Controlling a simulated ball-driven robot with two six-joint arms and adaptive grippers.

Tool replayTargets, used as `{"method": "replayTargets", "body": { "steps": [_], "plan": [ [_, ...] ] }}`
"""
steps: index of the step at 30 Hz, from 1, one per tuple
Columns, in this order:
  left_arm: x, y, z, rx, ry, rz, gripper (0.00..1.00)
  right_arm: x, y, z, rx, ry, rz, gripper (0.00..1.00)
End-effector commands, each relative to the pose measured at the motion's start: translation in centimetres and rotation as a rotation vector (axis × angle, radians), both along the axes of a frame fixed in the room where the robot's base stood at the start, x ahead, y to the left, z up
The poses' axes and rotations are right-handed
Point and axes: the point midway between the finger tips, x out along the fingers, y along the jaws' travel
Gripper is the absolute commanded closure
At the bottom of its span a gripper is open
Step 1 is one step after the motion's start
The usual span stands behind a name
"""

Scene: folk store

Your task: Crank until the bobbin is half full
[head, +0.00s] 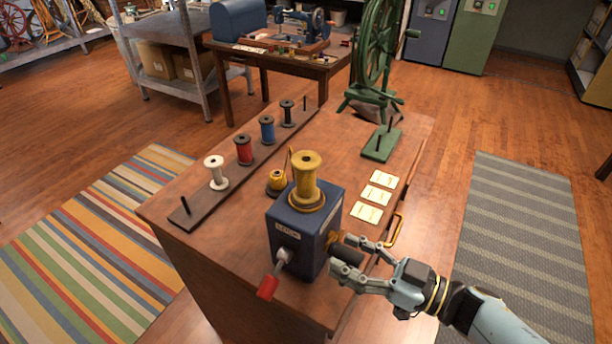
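A blue winder box (291,240) stands at the front of the wooden cabinet top. A yellow bobbin (306,181) stands upright on it; I cannot tell thread from core. A crank with a black handle (347,254) sticks out of the box's right side. My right gripper (342,256) is at this handle, with one finger above it and one below. I cannot tell whether they press on it. A red-tipped lever (268,287) is on the box's front. A small yellow thread spool (277,180) stands behind the box. My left gripper is not in view.
A dark rack (195,208) holds white, red, blue and black spools along the left. Yellow cards (376,194) and a green pegged block (381,144) lie on the right. A green spinning wheel (372,60) stands behind. A brass drawer handle (394,231) is near my gripper.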

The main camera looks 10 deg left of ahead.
Motion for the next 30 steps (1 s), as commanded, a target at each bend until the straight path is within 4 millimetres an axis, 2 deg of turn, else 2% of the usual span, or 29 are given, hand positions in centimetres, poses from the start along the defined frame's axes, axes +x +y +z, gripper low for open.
{"method": "replayTargets", "body": {
  "steps": [1,3,17,30],
  "plan": [
    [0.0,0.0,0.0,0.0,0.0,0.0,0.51,0.0,0.0,0.0,0.0,0.0,0.0,0.42],
    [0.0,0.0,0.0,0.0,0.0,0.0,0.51,0.0,0.0,0.0,0.0,0.0,0.0,0.35],
    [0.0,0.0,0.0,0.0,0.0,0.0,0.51,0.0,-0.1,0.0,0.0,0.0,0.0,0.35],
    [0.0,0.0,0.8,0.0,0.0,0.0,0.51,-1.1,-3.5,0.0,-0.001,0.0,-0.001,0.35]
  ]
}}
